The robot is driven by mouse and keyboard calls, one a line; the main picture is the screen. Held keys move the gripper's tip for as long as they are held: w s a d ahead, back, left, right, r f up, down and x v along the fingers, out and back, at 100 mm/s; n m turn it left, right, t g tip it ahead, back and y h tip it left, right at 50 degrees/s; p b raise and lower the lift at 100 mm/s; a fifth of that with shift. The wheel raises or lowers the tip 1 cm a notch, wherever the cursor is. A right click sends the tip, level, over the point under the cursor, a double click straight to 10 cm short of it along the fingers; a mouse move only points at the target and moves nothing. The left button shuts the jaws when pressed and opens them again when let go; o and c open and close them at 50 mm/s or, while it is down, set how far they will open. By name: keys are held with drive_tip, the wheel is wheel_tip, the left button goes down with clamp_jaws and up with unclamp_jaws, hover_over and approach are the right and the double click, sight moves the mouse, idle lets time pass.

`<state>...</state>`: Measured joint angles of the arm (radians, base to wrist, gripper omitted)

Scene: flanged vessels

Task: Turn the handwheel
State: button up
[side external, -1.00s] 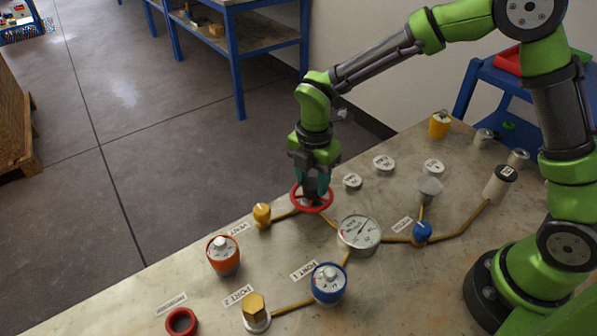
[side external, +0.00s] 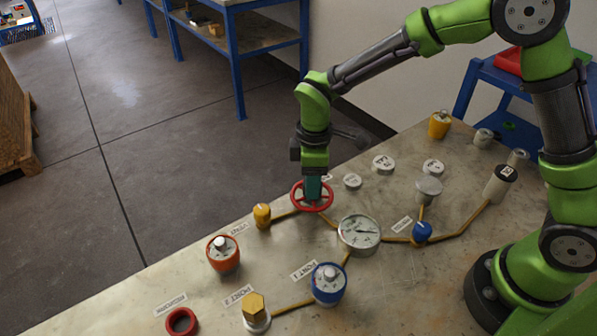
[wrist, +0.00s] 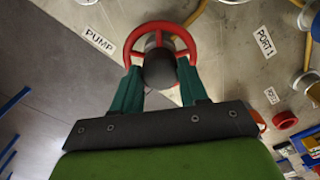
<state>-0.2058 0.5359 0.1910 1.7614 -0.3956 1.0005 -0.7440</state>
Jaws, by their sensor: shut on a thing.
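The red handwheel (side external: 294,197) stands on the bench's left part, at the joint of the yellow-brown pipes. My gripper (side external: 313,192) points down onto it from above, with its teal fingers at the wheel. In the wrist view the red rim (wrist: 131,41) circles a dark round hub (wrist: 158,68). The two teal fingers of my gripper (wrist: 159,80) reach the wheel from either side of the hub and are shut on it. The exact finger contact on the far side is hidden.
A white-faced gauge (side external: 359,233) stands close to the right of the wheel. A small yellow valve (side external: 262,214) is close on the left. Orange (side external: 223,257) and blue (side external: 328,286) dial-topped vessels stand in front. White caps (side external: 383,163) lie behind.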

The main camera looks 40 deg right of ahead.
drive_tip(key=m, duration=0.3)
drive_tip(key=shift+m, duration=0.3)
drive_tip(key=shift+r+m, duration=0.1)
drive_tip(key=shift+m, duration=1.7)
drive_tip(key=o, duration=1.1)
drive_tip(key=shift+c, duration=0.2)
wheel_tip(320, 180, up, 17)
drive_tip(key=shift+w+m, duration=0.1)
drive_tip(key=shift+m, duration=0.2)
